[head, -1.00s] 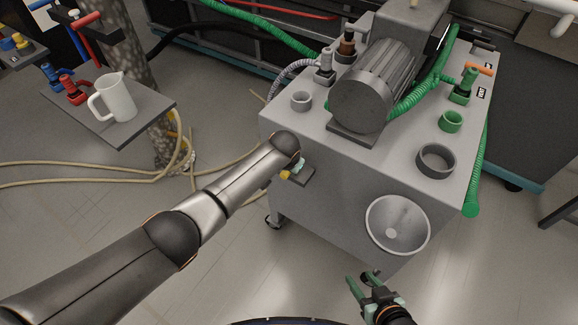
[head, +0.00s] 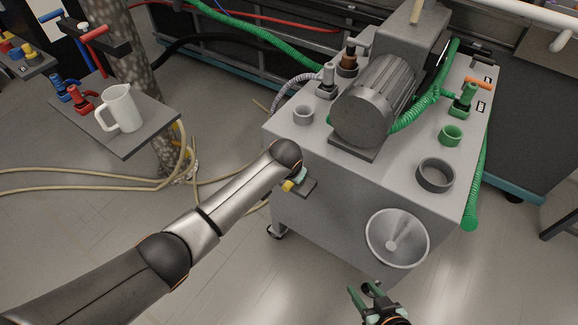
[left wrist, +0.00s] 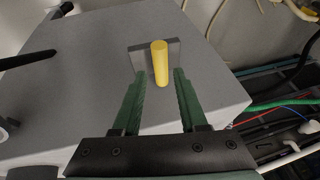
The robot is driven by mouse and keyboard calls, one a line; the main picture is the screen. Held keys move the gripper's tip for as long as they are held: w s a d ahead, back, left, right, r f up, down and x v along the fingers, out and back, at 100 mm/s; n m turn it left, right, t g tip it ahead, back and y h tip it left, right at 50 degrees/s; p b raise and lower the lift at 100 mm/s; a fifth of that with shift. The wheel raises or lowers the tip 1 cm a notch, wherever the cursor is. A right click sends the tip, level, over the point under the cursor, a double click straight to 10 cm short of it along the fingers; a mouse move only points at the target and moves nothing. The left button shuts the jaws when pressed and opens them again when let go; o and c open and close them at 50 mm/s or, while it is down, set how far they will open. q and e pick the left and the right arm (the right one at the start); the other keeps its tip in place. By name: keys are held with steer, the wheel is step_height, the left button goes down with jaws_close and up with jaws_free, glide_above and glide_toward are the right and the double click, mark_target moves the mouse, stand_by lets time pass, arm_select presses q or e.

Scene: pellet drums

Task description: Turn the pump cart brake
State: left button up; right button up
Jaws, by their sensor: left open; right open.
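The grey pump cart (head: 330,215) stands right of centre in the head view. Its brake shows as a yellow handle (head: 288,186) by a dark plate on the cart's side. In the left wrist view the yellow handle (left wrist: 160,60) stands out from a small grey plate (left wrist: 138,57). My left gripper (left wrist: 160,76) is open, its green fingers on either side of the handle's lower end, with gaps showing. In the head view my left forearm hides most of this gripper. My right gripper (head: 364,290) is open and empty, low in front of the cart.
A motor (head: 373,102), rings and green hoses sit on the cart top. A metal funnel (head: 397,238) sticks out from its side near my right gripper. A white jug (head: 121,108) stands on a grey shelf (head: 150,140) at left. Beige hoses (head: 90,180) lie on the floor.

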arm_select(q)
steer(key=p+v, duration=0.1)
steer(key=v, duration=0.7)
stand_by(0.5)
